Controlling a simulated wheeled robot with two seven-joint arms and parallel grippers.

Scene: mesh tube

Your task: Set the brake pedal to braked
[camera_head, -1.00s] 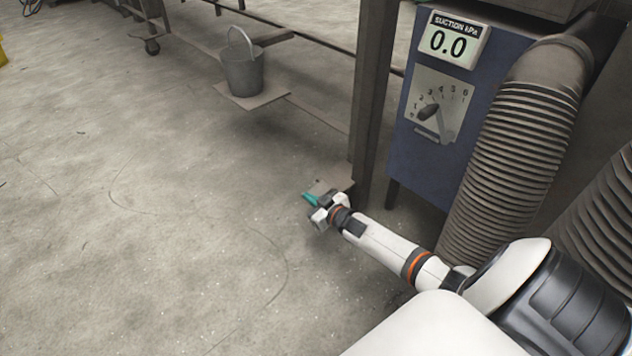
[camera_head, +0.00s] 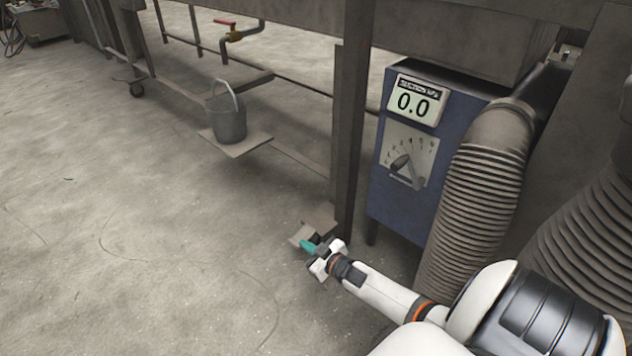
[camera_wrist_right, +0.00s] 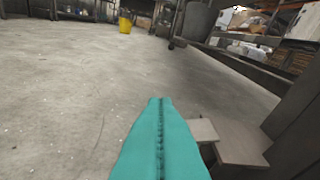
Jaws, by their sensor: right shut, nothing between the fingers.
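What looks like the brake pedal (camera_head: 301,234), a small flat grey plate, sits low at the foot of a dark post. A second grey plate (camera_head: 320,216) lies just behind it. Both also show at the right of the fingers in the right wrist view, the pedal plate (camera_wrist_right: 203,131) nearer the fingers. My right gripper (camera_head: 306,245) is shut and empty, its teal fingertips at the pedal's near edge in the head view. Whether they touch it I cannot tell. The pedal's set position is not clear. My left gripper is not in view.
The dark post (camera_head: 348,130) and a blue suction box (camera_head: 400,190) reading 0.0 stand beside the pedal, with a ribbed hose (camera_head: 475,200) to the right. A bucket (camera_head: 228,120) stands on a low board behind. The floor at the left is clear.

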